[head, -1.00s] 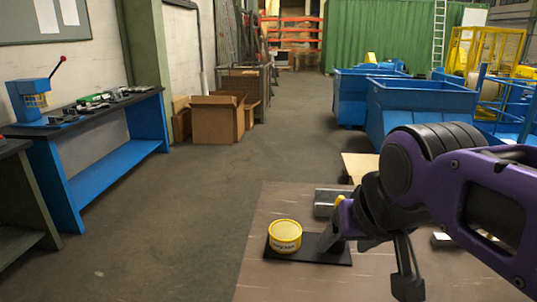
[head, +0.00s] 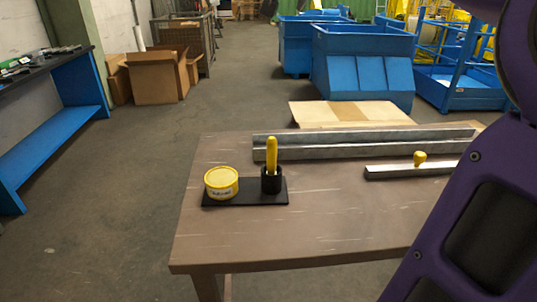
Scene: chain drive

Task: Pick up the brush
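The brush (head: 272,154) seems to be the upright piece with a yellow handle. Its lower end is hidden in a black cup (head: 271,182). The cup stands on a flat black tray (head: 245,198) on the brown table (head: 330,215). A yellow tub (head: 221,183) with a label stands on the same tray, left of the cup. My purple arm fills the right edge of the head view. My gripper is out of the frame.
A long grey metal channel (head: 360,139) lies along the table's back edge. A metal bar (head: 408,171) with a yellow knob (head: 420,158) lies to the right, partly behind my arm. The table's front middle is clear. A cardboard sheet (head: 345,113) lies behind the table.

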